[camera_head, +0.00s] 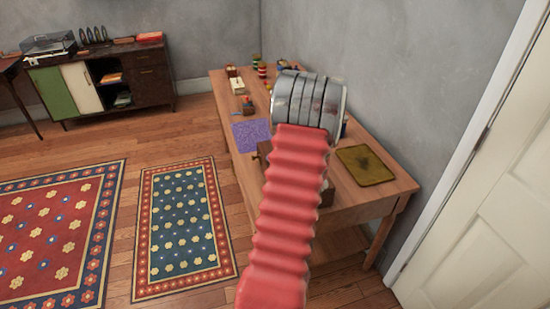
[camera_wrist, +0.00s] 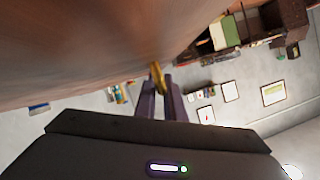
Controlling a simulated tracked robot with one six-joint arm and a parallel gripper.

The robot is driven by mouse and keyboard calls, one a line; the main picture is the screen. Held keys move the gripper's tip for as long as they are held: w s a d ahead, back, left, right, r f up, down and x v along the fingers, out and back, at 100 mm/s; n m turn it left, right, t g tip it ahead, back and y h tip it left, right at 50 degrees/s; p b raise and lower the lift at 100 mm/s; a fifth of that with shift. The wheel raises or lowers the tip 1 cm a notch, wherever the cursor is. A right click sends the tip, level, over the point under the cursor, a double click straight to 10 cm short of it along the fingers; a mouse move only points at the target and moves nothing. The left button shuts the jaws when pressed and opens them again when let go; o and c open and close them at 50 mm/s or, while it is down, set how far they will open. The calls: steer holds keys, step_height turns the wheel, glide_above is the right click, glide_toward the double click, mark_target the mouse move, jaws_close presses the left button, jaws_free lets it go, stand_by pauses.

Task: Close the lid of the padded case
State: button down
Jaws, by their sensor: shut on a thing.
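A brown wooden box (camera_head: 327,194), which may be the padded case, stands on the table and is mostly hidden behind my red arm in the head view. A small brass-coloured piece (camera_head: 256,156) shows at its left side. I cannot tell how far its lid stands open. My gripper (camera_wrist: 157,82) is hidden in the head view. In the wrist view its two fingers are shut on a small gold-coloured piece (camera_wrist: 156,74). A large, blurred brown surface (camera_wrist: 80,45) fills the upper left, close to the fingers.
The wooden table (camera_head: 373,195) stands against the grey wall. A purple patterned cloth (camera_head: 250,134) and an olive mat (camera_head: 365,165) lie on it. Small items, including a wooden one (camera_head: 247,107), stand at the back. A white door (camera_head: 480,230) is at the right.

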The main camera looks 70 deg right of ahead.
steer(key=c, duration=1.9)
jaws_free()
steer(key=shift+w, duration=0.1)
steer(key=shift+o, duration=0.2)
steer(key=shift+f, duration=0.1)
steer(key=v, duration=1.4)
steer(key=shift+w, duration=0.1)
